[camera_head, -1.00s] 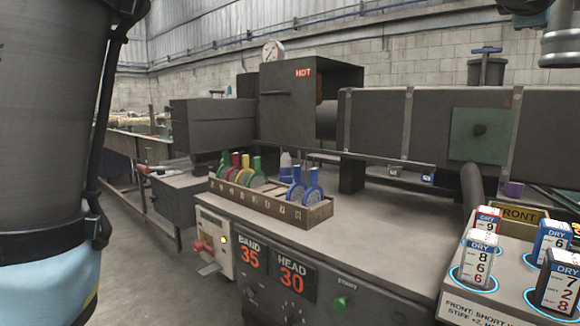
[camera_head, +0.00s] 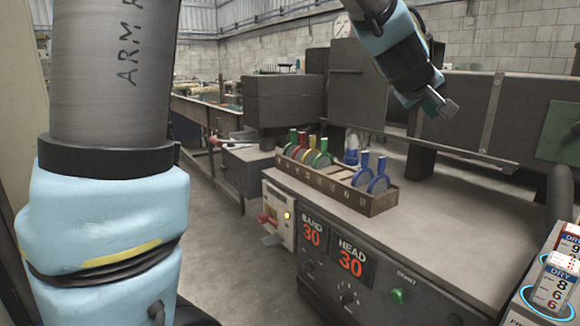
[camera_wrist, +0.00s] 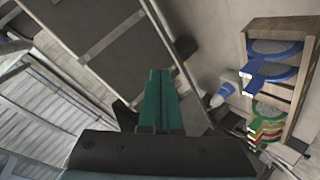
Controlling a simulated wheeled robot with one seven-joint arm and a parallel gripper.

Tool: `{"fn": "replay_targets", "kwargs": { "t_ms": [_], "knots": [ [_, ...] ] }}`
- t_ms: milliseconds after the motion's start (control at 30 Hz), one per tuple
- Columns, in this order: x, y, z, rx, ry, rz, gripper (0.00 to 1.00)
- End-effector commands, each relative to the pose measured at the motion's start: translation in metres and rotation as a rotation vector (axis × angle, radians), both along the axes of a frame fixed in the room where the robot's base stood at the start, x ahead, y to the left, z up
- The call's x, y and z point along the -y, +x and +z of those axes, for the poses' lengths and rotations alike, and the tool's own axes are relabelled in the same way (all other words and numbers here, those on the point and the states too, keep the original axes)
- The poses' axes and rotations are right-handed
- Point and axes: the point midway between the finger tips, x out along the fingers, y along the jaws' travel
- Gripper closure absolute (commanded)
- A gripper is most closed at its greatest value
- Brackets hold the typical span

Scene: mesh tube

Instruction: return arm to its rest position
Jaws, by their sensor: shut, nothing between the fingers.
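My gripper (camera_head: 440,104) is at the upper right in the head view, in the air above the bench and in front of the dark machine housing. Its fingers are shut with nothing between them. In the wrist view, the green fingers (camera_wrist: 160,100) lie together and point toward the machine. My blue and grey arm link (camera_head: 110,200) fills the left of the head view. No object is touching the gripper.
A wooden rack (camera_head: 335,185) of coloured paddles stands on the grey bench (camera_head: 450,215) below the gripper. The dark machine (camera_head: 470,110) runs behind it. Labelled dry blocks (camera_head: 553,285) stand at the lower right. Open floor (camera_head: 215,235) lies left of the bench.

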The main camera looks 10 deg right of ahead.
Motion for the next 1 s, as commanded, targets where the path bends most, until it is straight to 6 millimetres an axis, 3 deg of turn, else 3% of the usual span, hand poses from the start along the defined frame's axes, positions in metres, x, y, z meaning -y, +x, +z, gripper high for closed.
{"fn": "replay_targets", "kwargs": {
  "t_ms": [33, 100, 267, 367, 500, 600, 700, 800, 1000],
  "knots": [
    [-0.033, 0.016, -0.014, -0.006, 0.077, 0.017, 1.00],
    [-0.076, 0.031, -0.039, -0.021, 0.180, 0.028, 1.00],
    [-0.180, 0.042, -0.091, -0.097, 0.404, 0.043, 1.00],
    [-0.247, 0.034, -0.119, -0.169, 0.532, 0.044, 1.00],
    [-0.335, 0.003, -0.151, -0.297, 0.687, 0.035, 1.00],
    [-0.383, -0.025, -0.166, -0.387, 0.764, 0.021, 1.00],
    [-0.415, -0.049, -0.175, -0.456, 0.814, 0.006, 1.00],
    [-0.432, -0.064, -0.180, -0.497, 0.841, -0.005, 1.00],
    [-0.438, -0.071, -0.183, -0.515, 0.852, -0.012, 1.00]
  ]
}}
